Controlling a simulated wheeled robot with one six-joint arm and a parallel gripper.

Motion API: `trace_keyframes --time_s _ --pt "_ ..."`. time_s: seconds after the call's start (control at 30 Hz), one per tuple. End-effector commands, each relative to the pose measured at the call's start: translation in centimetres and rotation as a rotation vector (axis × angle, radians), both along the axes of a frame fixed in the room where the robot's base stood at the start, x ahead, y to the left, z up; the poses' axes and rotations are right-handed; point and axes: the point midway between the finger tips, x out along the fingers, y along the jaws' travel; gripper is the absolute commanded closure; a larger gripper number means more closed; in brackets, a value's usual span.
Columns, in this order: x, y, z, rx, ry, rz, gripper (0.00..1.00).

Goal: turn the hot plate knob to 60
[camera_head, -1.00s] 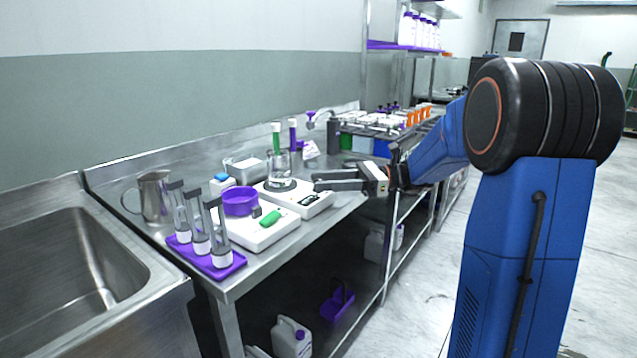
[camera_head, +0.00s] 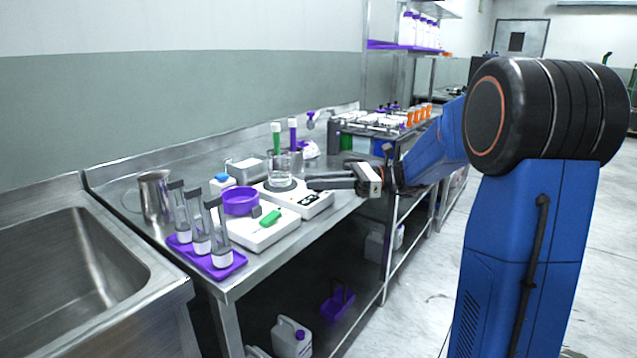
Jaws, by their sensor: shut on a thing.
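The hot plate (camera_head: 312,208) is a white box with a round plate on top and a small dark display on its front. It stands near the front edge of the steel bench. A glass beaker (camera_head: 280,168) with clear contents stands on its round plate. My gripper (camera_head: 310,183) reaches in from the right, its fingers level and pointing left, at the right end of the hot plate. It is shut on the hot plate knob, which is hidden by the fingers. The knob's setting cannot be read.
A white scale (camera_head: 283,234) with a purple bowl (camera_head: 240,201) and a green item (camera_head: 270,218) stands to the left. A purple rack (camera_head: 236,262) holds several capped tubes, near a steel jug (camera_head: 154,196). A sink (camera_head: 60,265) is at far left. Bottle racks stand behind.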

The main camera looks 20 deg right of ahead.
Motion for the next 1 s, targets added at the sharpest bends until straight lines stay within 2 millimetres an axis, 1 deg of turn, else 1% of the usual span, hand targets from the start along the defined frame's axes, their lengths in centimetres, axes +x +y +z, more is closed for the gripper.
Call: trace_keyframes --time_s 0.27,1.0 --pt "-0.14 -0.02 0.07 0.0 -0.001 -0.131 1.0" --pt "-0.17 0.16 0.03 0.0 0.001 -0.783 1.0"
